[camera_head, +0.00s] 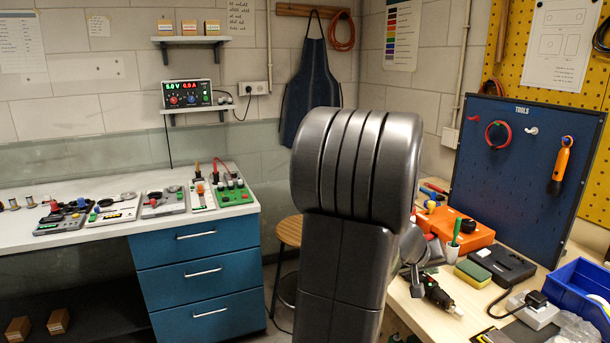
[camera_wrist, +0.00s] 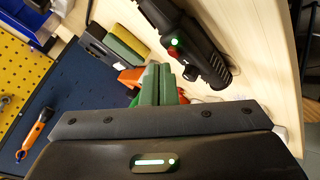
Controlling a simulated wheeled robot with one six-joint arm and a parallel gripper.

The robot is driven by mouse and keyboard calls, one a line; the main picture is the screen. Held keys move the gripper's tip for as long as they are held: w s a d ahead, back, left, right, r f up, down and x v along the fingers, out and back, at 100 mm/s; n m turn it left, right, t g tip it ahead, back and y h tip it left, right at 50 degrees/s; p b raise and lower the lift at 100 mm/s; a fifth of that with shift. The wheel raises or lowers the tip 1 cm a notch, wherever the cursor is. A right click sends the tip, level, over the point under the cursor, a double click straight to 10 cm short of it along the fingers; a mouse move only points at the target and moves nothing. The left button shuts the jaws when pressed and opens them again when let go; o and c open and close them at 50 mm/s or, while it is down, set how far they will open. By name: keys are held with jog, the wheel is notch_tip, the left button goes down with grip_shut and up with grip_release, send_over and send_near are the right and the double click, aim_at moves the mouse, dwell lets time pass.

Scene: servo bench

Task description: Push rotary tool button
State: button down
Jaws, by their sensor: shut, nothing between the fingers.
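The rotary tool lies on the wooden bench, dark with a pale end in the head view (camera_head: 438,294). In the wrist view the black tool body (camera_wrist: 205,55) runs diagonally at the top centre. A red button (camera_wrist: 172,53) shows on its side, beside a lit green light (camera_wrist: 177,42). My gripper (camera_wrist: 162,70) is shut and empty, its green fingers together. Its fingertips are just below the red button in the wrist view; I cannot tell whether they touch. In the head view my arm hides the fingers.
A yellow-green sponge (camera_head: 473,273), a black case (camera_head: 508,264) and an orange box (camera_head: 459,228) lie close behind the tool. A blue bin (camera_head: 580,285) and a grey box with a black plug (camera_head: 533,308) stand to the right. A blue tool board (camera_head: 515,175) rises behind.

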aim_at(428, 283)
notch_tip(428, 283, up, 6)
jog(key=p, duration=0.4)
dwell(1.5)
